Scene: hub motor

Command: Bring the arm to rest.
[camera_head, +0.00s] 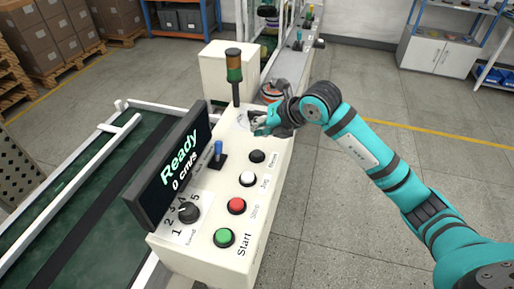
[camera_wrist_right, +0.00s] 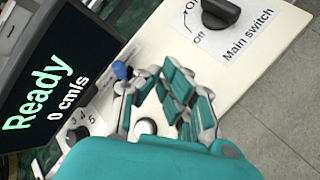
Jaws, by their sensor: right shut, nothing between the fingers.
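My right arm comes in from the right in the head view, teal with dark joints. Its right gripper (camera_head: 262,126) is over the far end of a white control console (camera_head: 205,208). It is shut and empty, and it also shows in the wrist view (camera_wrist_right: 178,82). The black main switch knob (camera_wrist_right: 225,12), labelled On and Off, is beyond the fingers in the wrist view. In the head view the gripper hides part of that area. I cannot tell whether the gripper touches the console. My left gripper is not in view.
The console carries a screen (camera_head: 172,167) reading "Ready 0 cm/s", a blue lever (camera_head: 218,148), a speed knob (camera_head: 188,211), and green (camera_head: 224,238), red (camera_head: 236,205), white (camera_head: 248,179) and black (camera_head: 257,156) buttons. A signal tower (camera_head: 234,75) stands behind. Free floor lies right.

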